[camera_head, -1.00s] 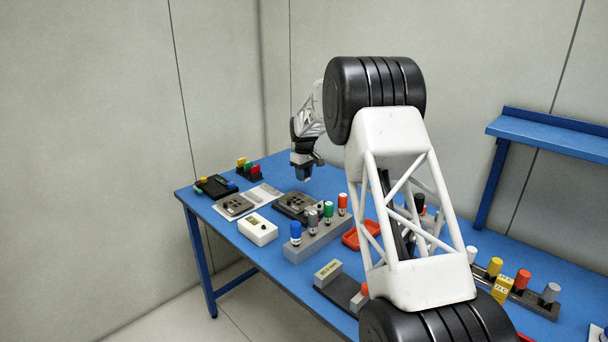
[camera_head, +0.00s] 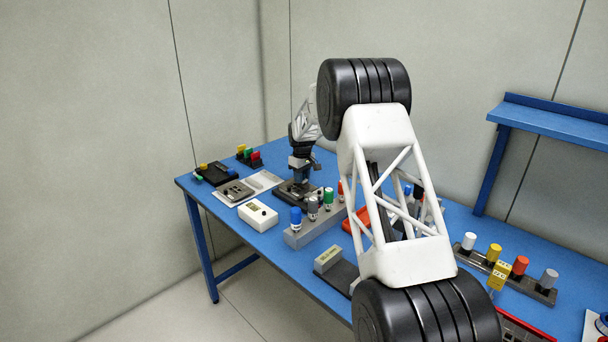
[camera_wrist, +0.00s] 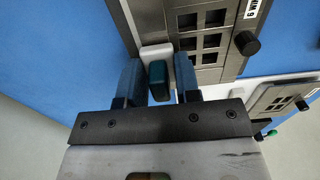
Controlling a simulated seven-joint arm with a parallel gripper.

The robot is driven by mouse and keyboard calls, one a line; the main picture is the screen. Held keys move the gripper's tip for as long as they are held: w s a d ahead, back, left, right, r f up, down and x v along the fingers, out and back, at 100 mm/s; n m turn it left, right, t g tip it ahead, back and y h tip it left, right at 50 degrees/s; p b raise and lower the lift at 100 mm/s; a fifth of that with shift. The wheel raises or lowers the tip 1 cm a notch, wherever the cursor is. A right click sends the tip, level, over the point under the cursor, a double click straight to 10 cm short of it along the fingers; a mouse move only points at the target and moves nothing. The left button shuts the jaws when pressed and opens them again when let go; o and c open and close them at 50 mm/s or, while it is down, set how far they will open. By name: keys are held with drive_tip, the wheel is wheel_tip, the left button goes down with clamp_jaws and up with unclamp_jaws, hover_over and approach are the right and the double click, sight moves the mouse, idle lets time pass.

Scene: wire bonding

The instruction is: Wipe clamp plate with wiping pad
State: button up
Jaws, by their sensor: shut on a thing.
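The clamp plate (camera_wrist: 208,22) is a grey metal plate with several square windows and a black knob at its side. In the head view it lies on a dark base (camera_head: 286,201), partly hidden by my gripper. My gripper (camera_wrist: 158,72) is shut on the wiping pad, a teal grip (camera_wrist: 157,82) with a white block (camera_wrist: 156,53) beyond it. The white block is at the plate's edge in the wrist view; I cannot tell whether it touches. In the head view my gripper (camera_head: 300,178) is low over the plate, and the pad is too small to make out.
A similar smaller plate (camera_head: 234,190) lies on a pale tray to the left. A white box (camera_head: 258,216) and a grey rack (camera_head: 312,230) with coloured-capped bottles stand in front. A black holder with coloured blocks (camera_head: 215,174) is at the far left.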

sight(304, 174)
drive_tip(key=shift+w+a+f, duration=0.15)
drive_tip(key=shift+w+a, duration=0.75)
drive_tip(key=shift+w, duration=0.05)
drive_tip(key=shift+w+a+f, duration=0.1)
drive_tip(key=shift+a+f, duration=0.05)
drive_tip(key=shift+f, duration=0.05)
drive_tip(key=shift+s+d+r, duration=0.15)
drive_tip(key=shift+s+d, duration=1.35)
drive_tip(key=shift+r, duration=4.05)
drive_tip(key=shift+s, duration=0.1)
